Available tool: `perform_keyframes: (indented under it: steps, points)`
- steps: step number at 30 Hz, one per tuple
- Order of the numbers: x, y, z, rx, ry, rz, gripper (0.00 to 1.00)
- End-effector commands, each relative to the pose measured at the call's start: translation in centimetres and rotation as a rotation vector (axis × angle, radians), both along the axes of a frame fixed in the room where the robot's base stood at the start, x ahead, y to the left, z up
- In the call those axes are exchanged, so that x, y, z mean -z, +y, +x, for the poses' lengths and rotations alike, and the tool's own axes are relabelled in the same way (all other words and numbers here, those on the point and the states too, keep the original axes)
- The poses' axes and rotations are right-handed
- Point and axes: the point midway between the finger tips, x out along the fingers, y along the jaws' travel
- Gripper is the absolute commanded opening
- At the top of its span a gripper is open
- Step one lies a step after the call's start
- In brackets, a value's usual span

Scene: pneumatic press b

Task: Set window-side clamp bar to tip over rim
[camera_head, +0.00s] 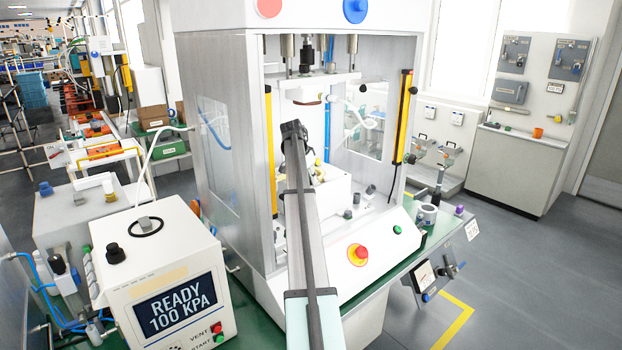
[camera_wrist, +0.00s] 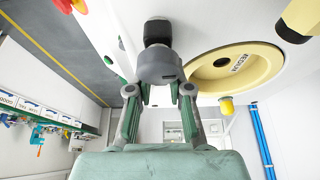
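In the wrist view my gripper (camera_wrist: 159,91) has its two green-and-grey fingers apart, with a grey rounded fitting with a black end (camera_wrist: 158,62) between or just beyond the tips. Whether the fingers touch it is unclear. A pale yellow ring with a raised rim and a dark centre (camera_wrist: 236,68) lies to the right, labelled apparently "MEDIUM". I cannot make out the window-side clamp bar with certainty; the grey fitting may belong to it. In the head view my arm reaches into the press (camera_head: 228,110) and hides the gripper and most of the work area.
Yellow vertical strips (camera_head: 403,115) flank the press opening. A red stop button (camera_head: 357,254) sits on the sloped front panel. A control box (camera_head: 160,280) reads "READY 100 KPA". In the wrist view a yellow cap (camera_wrist: 227,105) and a black-tipped yellow part (camera_wrist: 299,20) stand near the ring.

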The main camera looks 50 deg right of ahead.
Motion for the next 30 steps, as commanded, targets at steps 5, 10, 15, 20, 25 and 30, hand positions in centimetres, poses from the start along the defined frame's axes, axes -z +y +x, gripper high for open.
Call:
perform_keyframes:
  steps: [5,10,15,20,25,30]
  points:
    - [0.0,0.0,0.0,0.000,0.001,0.000,0.00]
    - [0.1,0.0,0.0,-0.017,0.001,0.000,0.00]
    - [0.1,-0.1,0.2,-0.076,0.000,0.000,0.00]
    - [0.1,-0.1,0.5,-0.175,0.000,0.000,0.00]
    - [0.1,-0.1,1.0,-0.316,-0.001,0.000,0.00]
    - [0.1,0.0,1.5,-0.464,0.001,-0.001,0.00]
